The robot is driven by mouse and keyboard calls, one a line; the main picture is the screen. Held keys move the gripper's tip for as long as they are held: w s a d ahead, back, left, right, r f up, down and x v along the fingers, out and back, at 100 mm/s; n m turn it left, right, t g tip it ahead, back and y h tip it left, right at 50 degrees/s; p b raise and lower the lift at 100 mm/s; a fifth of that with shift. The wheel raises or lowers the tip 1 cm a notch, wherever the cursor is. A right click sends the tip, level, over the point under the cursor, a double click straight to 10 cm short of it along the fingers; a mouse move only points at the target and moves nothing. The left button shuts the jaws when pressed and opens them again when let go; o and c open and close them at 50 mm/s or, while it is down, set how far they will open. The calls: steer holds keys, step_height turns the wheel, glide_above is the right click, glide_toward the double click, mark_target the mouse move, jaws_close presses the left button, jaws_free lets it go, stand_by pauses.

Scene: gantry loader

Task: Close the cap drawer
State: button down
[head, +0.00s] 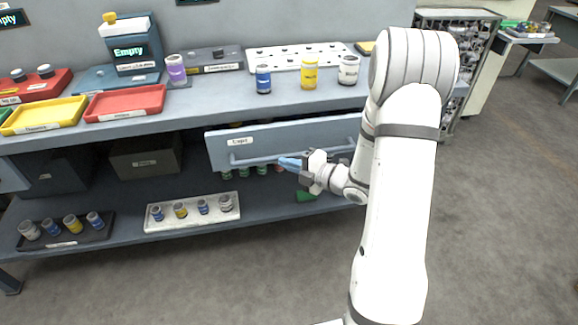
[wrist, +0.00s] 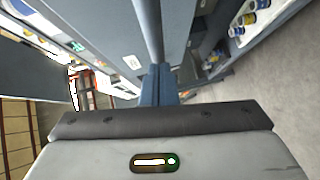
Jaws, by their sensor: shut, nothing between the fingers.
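The cap drawer (head: 290,139) hangs under the bench top and has a blue-grey front with a white label. Its front appears to stand out from the bench edge; how far is hard to tell, and its inside is not visible. A long bar handle (head: 255,159) runs across the front, and my arm hides its right part. My gripper (head: 281,162) is shut and empty, with its blue fingertips at the handle. In the wrist view the fingers (wrist: 158,80) are together, in line with the bar (wrist: 149,30). I cannot tell whether they touch it.
Jars stand on the bench top (head: 220,97) above the drawer, beside red and yellow trays (head: 125,103). The floor (head: 500,220) at right is clear.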

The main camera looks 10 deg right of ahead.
mark_target(292, 155)
steer(key=w+b, duration=0.3)
steer(key=w, duration=0.1)
steer(key=shift+w+f, duration=0.15)
steer(key=shift+w, duration=0.2)
steer(key=shift+w+r, duration=0.1)
steer(key=shift+r, duration=0.25)
